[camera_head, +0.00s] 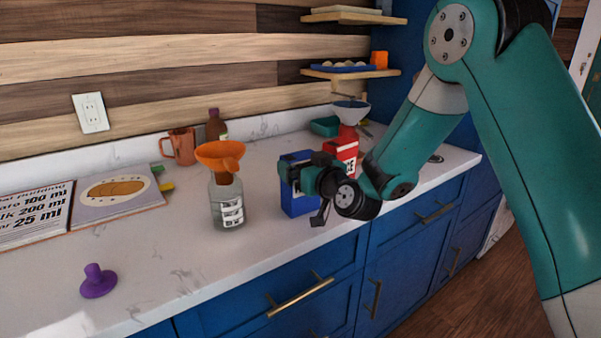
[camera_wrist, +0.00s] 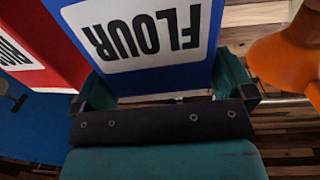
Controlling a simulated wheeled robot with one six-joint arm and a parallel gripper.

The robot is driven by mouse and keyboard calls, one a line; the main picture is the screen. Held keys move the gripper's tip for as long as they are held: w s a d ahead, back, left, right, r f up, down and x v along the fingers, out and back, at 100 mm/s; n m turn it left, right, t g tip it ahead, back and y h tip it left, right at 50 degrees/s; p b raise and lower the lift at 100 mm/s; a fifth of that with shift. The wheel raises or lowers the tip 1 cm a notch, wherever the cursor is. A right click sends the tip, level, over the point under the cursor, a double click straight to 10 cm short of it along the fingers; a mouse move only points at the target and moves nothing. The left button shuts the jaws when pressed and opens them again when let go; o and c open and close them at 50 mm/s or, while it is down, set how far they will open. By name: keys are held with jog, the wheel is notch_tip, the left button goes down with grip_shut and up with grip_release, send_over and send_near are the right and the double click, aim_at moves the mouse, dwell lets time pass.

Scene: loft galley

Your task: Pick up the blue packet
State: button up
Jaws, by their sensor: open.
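The blue packet (camera_head: 298,201) stands upright on the white counter near its front edge, partly hidden by my gripper (camera_head: 303,183). In the wrist view the blue packet (camera_wrist: 190,76) shows a white label reading FLOUR, upside down in the picture. My gripper (camera_wrist: 165,92) is open there, with one finger on each side of the packet's lower part in the picture. I cannot tell whether either finger touches it.
A red packet (camera_head: 343,150) stands close behind the blue one. A bottle (camera_head: 227,203) with an orange funnel (camera_head: 221,154) stands to the left. A purple plunger-shaped object (camera_head: 97,282) and open book (camera_head: 117,194) lie farther left. The front-left counter has free room.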

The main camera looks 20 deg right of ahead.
jog(key=shift+x, duration=0.8)
jog(key=c, duration=1)
jog(key=shift+c, duration=0.3)
jog(key=shift+r, duration=0.1)
